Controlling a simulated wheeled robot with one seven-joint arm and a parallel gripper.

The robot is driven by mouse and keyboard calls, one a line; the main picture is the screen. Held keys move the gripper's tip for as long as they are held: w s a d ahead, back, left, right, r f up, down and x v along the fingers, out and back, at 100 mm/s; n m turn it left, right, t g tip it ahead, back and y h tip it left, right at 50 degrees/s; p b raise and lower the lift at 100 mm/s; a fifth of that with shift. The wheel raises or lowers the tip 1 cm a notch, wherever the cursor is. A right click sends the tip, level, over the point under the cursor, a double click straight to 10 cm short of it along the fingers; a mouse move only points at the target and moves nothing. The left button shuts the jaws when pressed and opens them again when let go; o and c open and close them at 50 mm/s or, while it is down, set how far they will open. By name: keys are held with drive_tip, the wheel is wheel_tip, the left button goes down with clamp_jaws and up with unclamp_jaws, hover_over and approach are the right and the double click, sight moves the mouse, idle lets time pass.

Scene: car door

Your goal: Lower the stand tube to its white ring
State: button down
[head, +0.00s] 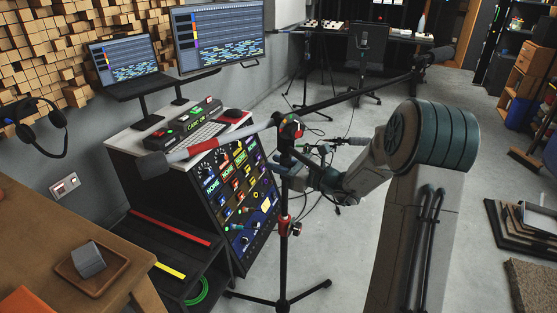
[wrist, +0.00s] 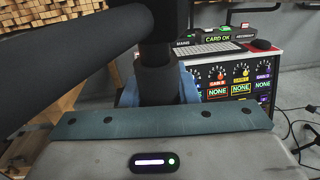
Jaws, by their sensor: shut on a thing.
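The microphone stand stands upright on its tripod base in the head view. Its upper tube (head: 285,158) is black, with a clutch and a long slanted boom (head: 345,96) on top. Lower down, a red collar (head: 283,222) with a side knob (head: 296,230) sits on the tube. My gripper (head: 287,173) reaches in from the right and is shut on the tube below the boom joint. In the wrist view the dark tube (wrist: 157,88) stands between my blue fingers (wrist: 158,95). I cannot make out a white ring on the tube in either view.
A wooden table (head: 60,235) is at the lower left. Tripod legs (head: 282,303) spread on the floor, with cables nearby.

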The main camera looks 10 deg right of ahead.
drive_tip(key=shift+f, duration=0.25)
drive_tip(key=c, duration=1.1)
unclamp_jaws()
drive_tip(key=shift+r, duration=0.1)
drive_tip(key=shift+d, duration=0.1)
drive_tip(key=v, duration=1.3)
drive_tip(key=shift+s+d, duration=0.25)
